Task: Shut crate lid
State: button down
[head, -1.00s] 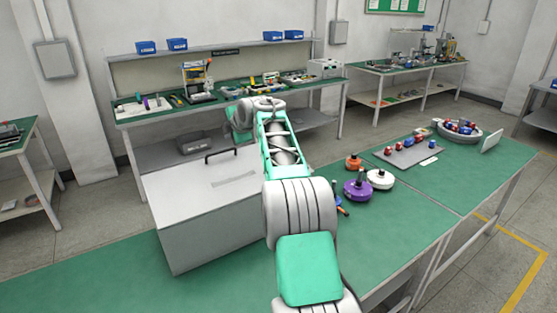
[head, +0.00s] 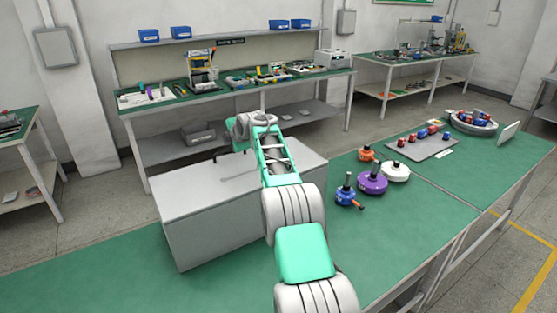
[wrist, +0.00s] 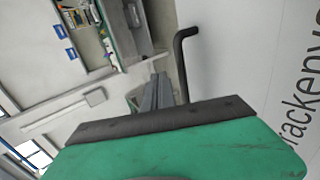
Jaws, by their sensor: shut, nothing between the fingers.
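The crate (head: 215,232) is a pale grey box on the green table. Its pale lid (head: 195,187) lies about level over the top in the head view; whether a thin gap is left under it I cannot tell. In the wrist view the lid (wrist: 240,60) shows as a white face with dark lettering, and its black bent handle (wrist: 183,60) stands out from it. My gripper (wrist: 160,88) is shut and empty, its grey fingers close beside the handle. I cannot tell whether they touch the lid. In the head view my arm hides part of the lid and my fingers.
Purple (head: 372,183), white (head: 396,171), orange (head: 367,154) and blue (head: 346,196) motor parts stand right of the crate. Beyond them are a grey tray (head: 408,147) and a round bowl (head: 490,127). The table's near left (head: 100,265) is clear.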

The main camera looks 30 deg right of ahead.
jog(key=shift+w+f, duration=0.1)
jog(key=shift+f, duration=0.1)
dwell(0.4)
notch_tip(320, 180, up, 14)
jog(key=w+p, duration=0.3)
jog(key=p, duration=0.8)
jog(key=s+a+r+m+g+b, duration=0.2)
jog(key=s+a+r+m, duration=0.3)
jog(key=s+a, duration=0.3)
jog(key=s+a+m+g, duration=0.1)
jog(key=s+a+m, duration=0.2)
jog(key=s, duration=0.5)
jog(key=s+a+m, duration=0.2)
jog(key=s, duration=0.6)
jog(key=s+a+f+m+g, duration=0.1)
jog(key=s+f, duration=0.4)
jog(key=s, duration=0.5)
jog(key=s+a+f+m+g+b, duration=0.1)
jog(key=s+f+m, duration=0.3)
jog(key=s, duration=0.5)
jog(key=s+a+f+m+g+b, duration=0.1)
jog(key=s+a+f+m, duration=0.1)
jog(key=s+f, duration=0.5)
jog(key=s+m, duration=0.1)
jog(key=s, duration=0.2)
jog(key=shift+s+a+f, duration=0.2)
jog(key=shift+s+f, duration=0.05)
jog(key=shift+s, duration=0.1)
